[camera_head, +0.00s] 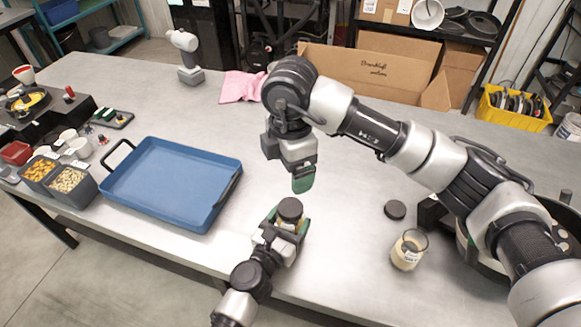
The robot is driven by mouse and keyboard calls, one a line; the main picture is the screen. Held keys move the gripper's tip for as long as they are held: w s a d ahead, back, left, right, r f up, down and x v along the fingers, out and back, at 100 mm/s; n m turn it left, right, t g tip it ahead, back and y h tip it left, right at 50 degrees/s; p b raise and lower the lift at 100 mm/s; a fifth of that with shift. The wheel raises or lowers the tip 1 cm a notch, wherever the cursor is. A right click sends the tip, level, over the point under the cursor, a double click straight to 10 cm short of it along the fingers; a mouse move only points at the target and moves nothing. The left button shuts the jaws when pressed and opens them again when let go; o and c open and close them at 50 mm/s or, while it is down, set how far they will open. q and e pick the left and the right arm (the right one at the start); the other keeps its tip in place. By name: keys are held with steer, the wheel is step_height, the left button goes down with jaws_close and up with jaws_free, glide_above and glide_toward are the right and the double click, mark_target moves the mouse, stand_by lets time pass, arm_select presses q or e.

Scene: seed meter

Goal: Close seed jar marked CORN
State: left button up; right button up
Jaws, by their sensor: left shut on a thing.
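My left gripper (284,228) comes in from the bottom and is shut on a small jar (288,225) over the table's front half. A yellowish strip of the jar shows between the green fingers, and a round dark lid (290,208) is on top of it. I cannot read a label or tell whether the lid is fully seated. My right gripper (303,184) points down above and slightly behind the lid, apart from it. Its green fingertips overlap in this view, so its opening cannot be told, and nothing shows in it.
An open glass jar (408,255) with pale contents stands at right, with a loose dark lid (395,210) behind it. A blue tray (172,185) lies at left, beside grey seed bins (72,186). A pink cloth (242,86) lies at the back.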

arm_select(q)
steer(key=o, duration=1.8)
steer(key=shift+s+a, duration=0.1)
steer(key=b+v, duration=0.2)
steer(key=v, duration=0.7)
steer(key=shift+s+a+f, duration=0.1)
steer(key=shift+s+f, duration=0.1)
steer(key=shift+s, duration=0.15)
steer(key=shift+s+a+r, duration=0.1)
steer(key=shift+s+a, duration=0.15)
steer(key=shift+s, duration=0.15)
